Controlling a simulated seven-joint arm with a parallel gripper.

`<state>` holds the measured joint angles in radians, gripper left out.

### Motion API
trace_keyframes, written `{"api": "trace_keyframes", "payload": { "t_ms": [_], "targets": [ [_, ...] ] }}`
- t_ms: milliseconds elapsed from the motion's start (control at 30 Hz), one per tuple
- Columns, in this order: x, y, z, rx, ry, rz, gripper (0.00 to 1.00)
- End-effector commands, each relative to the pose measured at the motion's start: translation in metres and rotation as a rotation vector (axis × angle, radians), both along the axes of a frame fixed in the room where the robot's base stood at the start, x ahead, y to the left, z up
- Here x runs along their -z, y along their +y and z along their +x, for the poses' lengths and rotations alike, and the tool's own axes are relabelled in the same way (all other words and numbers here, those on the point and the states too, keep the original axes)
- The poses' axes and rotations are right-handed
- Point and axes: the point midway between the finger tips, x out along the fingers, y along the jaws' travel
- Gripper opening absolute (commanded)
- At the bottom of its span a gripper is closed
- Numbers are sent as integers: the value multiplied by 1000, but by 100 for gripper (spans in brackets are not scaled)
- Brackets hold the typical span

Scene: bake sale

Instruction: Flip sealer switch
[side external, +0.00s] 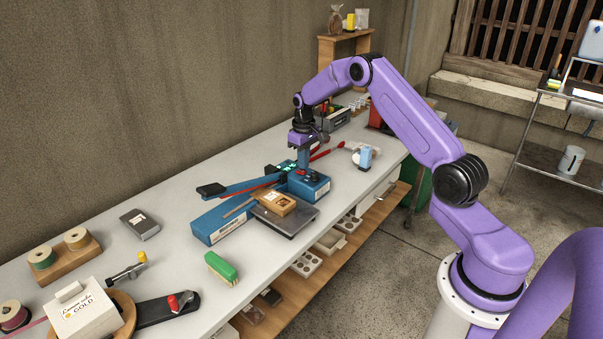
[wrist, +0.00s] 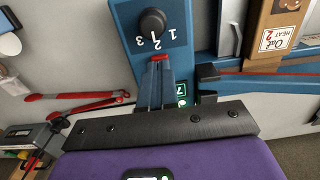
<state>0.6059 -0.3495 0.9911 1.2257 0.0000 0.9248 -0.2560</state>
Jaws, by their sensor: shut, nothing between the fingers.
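The blue sealer (side external: 218,222) lies on the bench with its long blue arm (side external: 240,186) raised at an angle. Its control box carries a black dial (wrist: 152,22) marked 1, 2, 3 and a lit green display (wrist: 181,90). A small red piece (wrist: 160,57), which looks like the switch, shows just below the dial in the wrist view. My gripper (wrist: 160,64) is shut and empty, its fingertips right at that red piece. I cannot tell whether they touch it. In the side view my gripper (side external: 302,166) points down over the control box, and its fingers hide the switch.
Red tongs (side external: 327,151) lie behind the control box, with a light-blue object (side external: 366,157) to the right. A green brush (side external: 221,268) lies in front; bare bench surrounds it.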

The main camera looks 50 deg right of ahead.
Motion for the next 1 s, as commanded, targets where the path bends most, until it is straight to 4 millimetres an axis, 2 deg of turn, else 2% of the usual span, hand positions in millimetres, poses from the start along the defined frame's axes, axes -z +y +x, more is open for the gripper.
{"api": "trace_keyframes", "payload": {
  "t_ms": [1000],
  "targets": [
    [6,0,0,0,0,0,0]
  ]
}}
